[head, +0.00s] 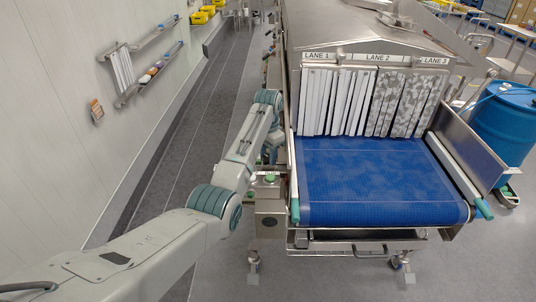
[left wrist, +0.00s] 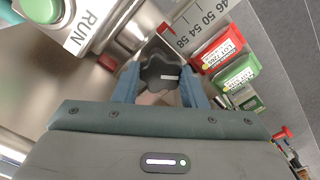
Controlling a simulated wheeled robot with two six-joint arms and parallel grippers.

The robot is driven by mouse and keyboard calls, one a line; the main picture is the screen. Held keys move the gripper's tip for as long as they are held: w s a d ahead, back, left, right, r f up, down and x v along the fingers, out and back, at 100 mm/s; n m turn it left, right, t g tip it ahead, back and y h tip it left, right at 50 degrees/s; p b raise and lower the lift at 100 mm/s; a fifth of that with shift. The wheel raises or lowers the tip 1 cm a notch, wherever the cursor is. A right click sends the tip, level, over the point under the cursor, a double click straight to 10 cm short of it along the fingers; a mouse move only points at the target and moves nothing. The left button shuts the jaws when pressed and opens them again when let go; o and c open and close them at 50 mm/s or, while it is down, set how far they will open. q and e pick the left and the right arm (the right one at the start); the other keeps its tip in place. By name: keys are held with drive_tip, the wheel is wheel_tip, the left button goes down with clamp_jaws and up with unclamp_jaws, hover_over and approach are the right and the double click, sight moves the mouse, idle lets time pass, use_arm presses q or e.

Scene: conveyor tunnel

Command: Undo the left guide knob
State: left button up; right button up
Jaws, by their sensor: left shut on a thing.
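The left guide knob (left wrist: 160,72) is a dark, lobed knob with a small white mark, seen in the left wrist view beside the end of a numbered scale (left wrist: 200,22). My left gripper (left wrist: 159,88) has a blue-grey finger on either side of the knob and is shut on it. In the head view my left arm reaches along the left side of the conveyor; its fingertips and the knob cannot be made out there. My right gripper is in neither view.
A green button (left wrist: 42,8) with a RUN label is close by at upper left in the wrist view. Red (left wrist: 217,48) and green (left wrist: 237,72) lot tags are right of the knob. The blue conveyor belt (head: 375,185) is empty before the strip curtain (head: 370,100). A blue drum (head: 505,120) stands right.

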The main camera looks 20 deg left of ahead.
use_arm(q)
drive_tip(key=n, duration=0.7)
drive_tip(key=shift+r, duration=0.1)
drive_tip(key=n, duration=0.7)
drive_tip(key=shift+n, duration=0.3)
drive_tip(key=n, duration=0.5)
drive_tip(key=shift+n, duration=0.3)
drive_tip(key=n, duration=0.6)
drive_tip(key=o, duration=1)
